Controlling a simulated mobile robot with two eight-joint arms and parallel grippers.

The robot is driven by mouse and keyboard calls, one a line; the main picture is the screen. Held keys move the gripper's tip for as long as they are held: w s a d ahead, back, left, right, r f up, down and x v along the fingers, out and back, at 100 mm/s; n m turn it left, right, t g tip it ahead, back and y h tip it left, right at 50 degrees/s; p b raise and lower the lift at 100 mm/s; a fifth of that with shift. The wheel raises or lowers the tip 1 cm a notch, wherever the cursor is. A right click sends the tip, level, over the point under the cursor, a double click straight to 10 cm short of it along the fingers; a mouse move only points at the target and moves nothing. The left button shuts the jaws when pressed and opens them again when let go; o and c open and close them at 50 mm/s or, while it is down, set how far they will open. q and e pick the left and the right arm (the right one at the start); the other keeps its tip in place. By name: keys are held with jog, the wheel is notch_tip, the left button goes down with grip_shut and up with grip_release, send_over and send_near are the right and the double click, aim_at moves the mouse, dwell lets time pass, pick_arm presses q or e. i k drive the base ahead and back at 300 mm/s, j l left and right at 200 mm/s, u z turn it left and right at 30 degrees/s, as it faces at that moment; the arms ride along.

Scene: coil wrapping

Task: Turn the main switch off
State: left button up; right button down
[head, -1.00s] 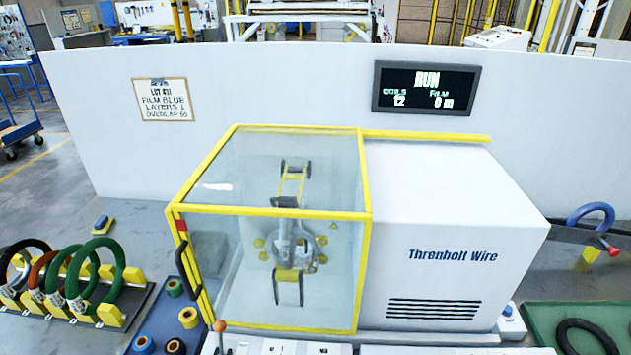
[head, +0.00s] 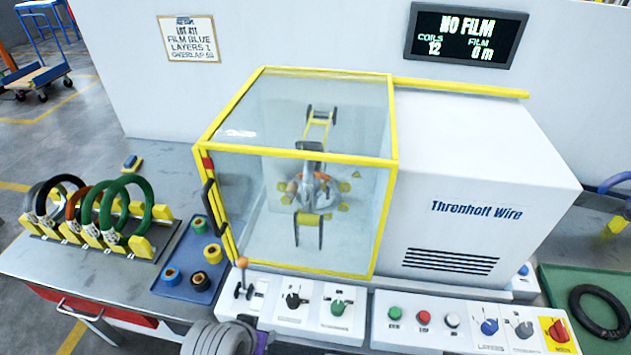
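The main switch (head: 558,331) is a red knob on a yellow plate at the right end of the machine's front control panel (head: 463,345) in the head view. The knob looks tilted, and its label is too small to read surely. The machine's display (head: 464,35) is lit and reads NO FILM, coils 12, film 0 m. A grey ribbed part with a purple piece, probably of my arm, shows at the bottom left of centre. No gripper fingertips show, and nothing touches the main switch.
Blue and grey knobs (head: 489,327) sit left of the switch, with green, red and white buttons (head: 423,317) beyond. A green tray (head: 556,283) holding a black coil (head: 598,309) lies to the right. The closed guard (head: 300,170) stands behind a joystick (head: 242,275).

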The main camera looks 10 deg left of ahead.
aim_at(558, 333)
jog(key=z, duration=1.3)
